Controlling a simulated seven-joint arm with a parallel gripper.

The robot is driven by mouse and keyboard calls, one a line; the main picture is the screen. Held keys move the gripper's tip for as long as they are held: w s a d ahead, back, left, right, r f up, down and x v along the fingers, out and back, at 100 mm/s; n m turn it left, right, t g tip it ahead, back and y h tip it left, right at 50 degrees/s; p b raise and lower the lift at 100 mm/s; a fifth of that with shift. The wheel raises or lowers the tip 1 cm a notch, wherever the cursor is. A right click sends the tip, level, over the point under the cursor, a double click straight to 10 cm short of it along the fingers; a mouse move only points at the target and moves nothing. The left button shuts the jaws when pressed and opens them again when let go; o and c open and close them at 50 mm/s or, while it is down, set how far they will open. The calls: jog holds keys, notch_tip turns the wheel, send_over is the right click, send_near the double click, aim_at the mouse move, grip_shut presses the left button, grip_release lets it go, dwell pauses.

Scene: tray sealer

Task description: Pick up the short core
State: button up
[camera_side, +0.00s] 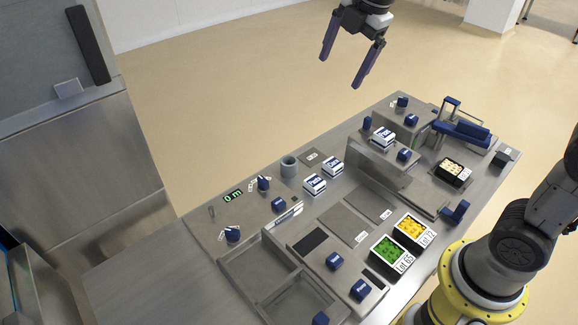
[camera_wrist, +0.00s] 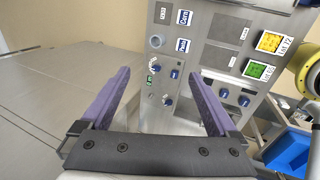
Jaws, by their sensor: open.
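A grey, hollow cylinder (camera_side: 289,166), which looks like the short core, stands upright on the steel bench beside a small label plate. It also shows as a grey ring (camera_wrist: 156,41) in the wrist view, beyond my fingertips. No label on it can be read. My gripper (camera_side: 339,72) is high above the far side of the bench, well apart from the cylinder. Its two purple fingers are spread with nothing between them, as the wrist view also shows (camera_wrist: 158,76).
White-and-blue boxes (camera_side: 315,184) stand right of the cylinder. Blue knobs (camera_side: 264,183) and a green display (camera_side: 233,196) lie to its left. Trays of green (camera_side: 388,250) and yellow (camera_side: 413,230) pieces sit nearer. A raised steel block (camera_side: 380,168) stands right. Air around my gripper is clear.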

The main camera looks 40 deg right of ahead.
jog(key=w+f+n+g, duration=0.1)
jog(key=w+f+n, duration=0.1)
jog(key=w+f, duration=0.4)
jog(key=n+g, duration=0.1)
jog(key=g, duration=0.2)
send_over(289, 162)
jog(key=s, duration=0.2)
jog(key=f, duration=2)
jog(key=shift+w+a+f, duration=0.1)
jog(key=shift+w+a, duration=0.15)
jog(key=shift+a, duration=0.15)
jog(key=shift+a+f, duration=0.15)
jog(key=shift+f, duration=1.45)
jog(key=shift+a+f, duration=0.1)
jog(key=shift+f, duration=1.5)
jog(key=c, duration=1.4)
jog(key=shift+r, duration=0.15)
jog(key=shift+c, duration=0.2)
